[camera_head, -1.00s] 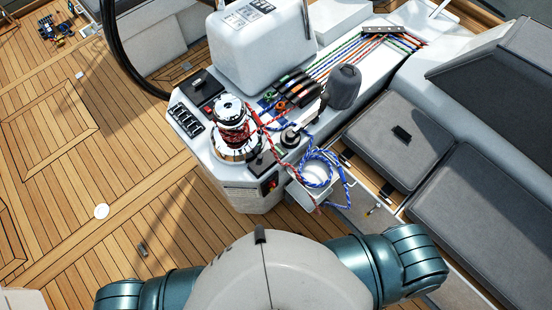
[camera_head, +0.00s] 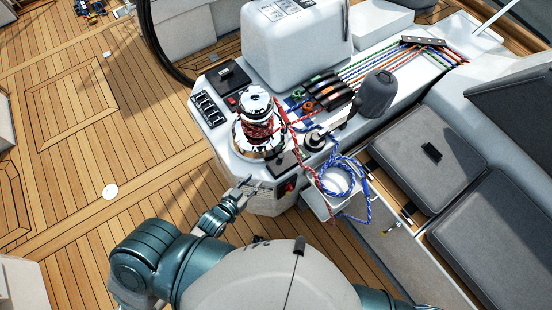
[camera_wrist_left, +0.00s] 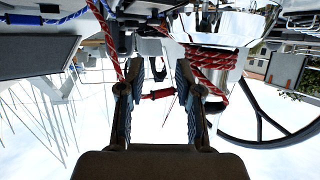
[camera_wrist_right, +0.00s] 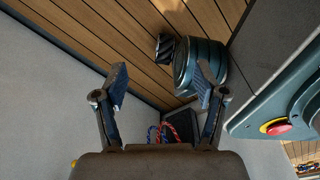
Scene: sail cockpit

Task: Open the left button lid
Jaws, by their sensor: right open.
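Two dark lid-like pieces show on the white console (camera_head: 215,130) in the head view. One is a black square piece (camera_head: 285,163) in front of the winch; the other is a black box (camera_head: 228,76) behind it. I cannot tell which is the left button lid; neither looks raised. My left gripper (camera_head: 244,188) is beside the console's near left edge, below the winch. In the left wrist view my left gripper (camera_wrist_left: 159,85) is open, with nothing clearly held. My right gripper (camera_wrist_right: 162,85) is open and empty in the right wrist view and is outside the head view.
A chrome winch (camera_head: 256,125) wound with red rope stands on the console. A switch panel (camera_head: 208,108) is at the left edge. Grey cushions (camera_head: 430,150) lie right; open deck lies left.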

